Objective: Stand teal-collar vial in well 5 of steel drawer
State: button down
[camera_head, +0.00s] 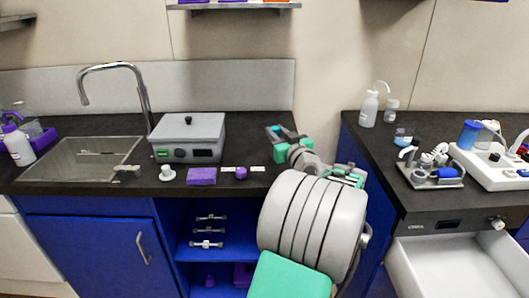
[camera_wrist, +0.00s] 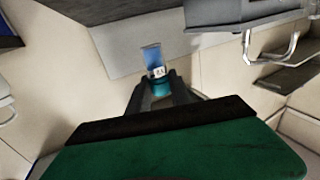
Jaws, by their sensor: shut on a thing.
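In the wrist view, a clear vial (camera_wrist: 152,58) with blue contents, a small label and a teal collar (camera_wrist: 160,87) sits between the fingertips of my gripper (camera_wrist: 161,92). The gripper is shut on it at the collar. In the head view, my gripper (camera_head: 283,137) is over the back right part of the left counter, right of the grey box; I cannot make out the vial there. A pale drawer (camera_head: 455,268) stands open under the right counter at the lower right. Its visible floor looks bare, its near part is cut off, and I see no wells.
A grey box (camera_head: 187,138), purple block (camera_head: 201,176) and sink (camera_head: 80,160) are on the left counter (camera_head: 235,135). Bottles (camera_head: 368,108) and a small device (camera_head: 434,170) stand on the right counter. A gap separates the counters, partly filled by my arm.

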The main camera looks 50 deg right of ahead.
jog(key=w+f, duration=0.2)
jog(key=f, duration=0.1)
jog(key=w+a+f, duration=0.1)
jog(key=f, duration=0.1)
jog(key=shift+w+f, duration=0.15)
jog(key=shift+w, duration=0.25)
jog(key=shift+d+f, duration=0.1)
jog(key=shift+f, duration=1.3)
jog(key=shift+f+b, duration=0.2)
jog(key=shift+b, duration=0.25)
jog(key=c, duration=1.2)
grip_release()
jog(key=shift+o, duration=0.2)
jog(key=shift+r, duration=0.1)
